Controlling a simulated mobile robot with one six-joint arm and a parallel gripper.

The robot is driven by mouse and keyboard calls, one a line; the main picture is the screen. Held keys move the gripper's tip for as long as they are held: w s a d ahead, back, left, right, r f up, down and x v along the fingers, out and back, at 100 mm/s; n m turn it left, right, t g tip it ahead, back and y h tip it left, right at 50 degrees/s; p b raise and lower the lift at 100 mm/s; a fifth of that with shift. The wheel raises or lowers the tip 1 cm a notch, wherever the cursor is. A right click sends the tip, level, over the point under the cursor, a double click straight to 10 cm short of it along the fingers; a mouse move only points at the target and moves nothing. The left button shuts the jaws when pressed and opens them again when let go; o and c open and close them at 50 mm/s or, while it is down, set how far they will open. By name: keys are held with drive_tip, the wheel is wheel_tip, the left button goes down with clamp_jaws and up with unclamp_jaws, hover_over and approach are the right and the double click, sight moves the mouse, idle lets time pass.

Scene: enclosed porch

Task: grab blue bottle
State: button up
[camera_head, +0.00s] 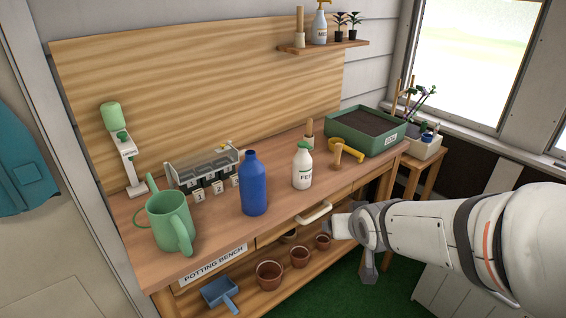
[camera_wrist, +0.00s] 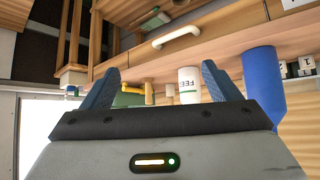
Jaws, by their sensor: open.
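The blue bottle (camera_head: 254,184) stands upright on the potting bench (camera_head: 222,230), near its front edge, between the green watering can and the white bottle. In the wrist view the blue bottle (camera_wrist: 263,82) is at the right, outside the right finger and partly hidden by my gripper. My gripper (camera_wrist: 158,80) is open and empty. In the head view my gripper (camera_head: 350,228) is in front of the bench, right of the blue bottle and apart from it, near the drawer handle.
A green watering can (camera_head: 168,220) stands left of the bottle, a white labelled bottle (camera_head: 302,166) right of it. A seed rack (camera_head: 203,170) is close behind. A drawer handle (camera_head: 314,212) juts from the bench front. A soil tray (camera_head: 366,131) fills the far right end.

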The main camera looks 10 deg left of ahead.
sight(252, 183)
drive_tip(key=shift+o, duration=0.2)
drive_tip(key=w+a+f+n+t+y+b, duration=0.1)
drive_tip(key=w+a, duration=0.4)
drive_tip(key=a, duration=0.6)
drive_tip(key=n+t+y, duration=0.1)
drive_tip(key=t+y, duration=0.1)
drive_tip(key=shift+w+a+f+y+b, duration=0.3)
drive_tip(key=shift+a+f+y, duration=0.05)
drive_tip(key=shift+a+y, duration=0.05)
drive_tip(key=a+t+y, duration=0.1)
drive_tip(key=a, duration=0.2)
drive_tip(key=a+n+y, duration=0.1)
drive_tip(key=a+y, duration=0.1)
drive_tip(key=a, duration=0.1)
drive_tip(key=a+n+t+y+b, duration=0.1)
drive_tip(key=a, duration=0.2)
drive_tip(key=shift+s+a+r+t, duration=0.1)
drive_tip(key=shift+s+r+t, duration=0.1)
drive_tip(key=shift+s+t, duration=0.1)
drive_tip(key=shift+w+a+r+y, duration=0.1)
drive_tip(key=shift+w+a+y, duration=0.1)
drive_tip(key=shift+a+y, duration=0.1)
drive_tip(key=x, duration=0.2)
drive_tip(key=p+x, duration=0.1)
drive_tip(key=x, duration=0.4)
drive_tip(key=shift+w+d+r+p, duration=0.15)
drive_tip(key=shift+r+p, duration=0.2)
drive_tip(key=c, duration=1.2)
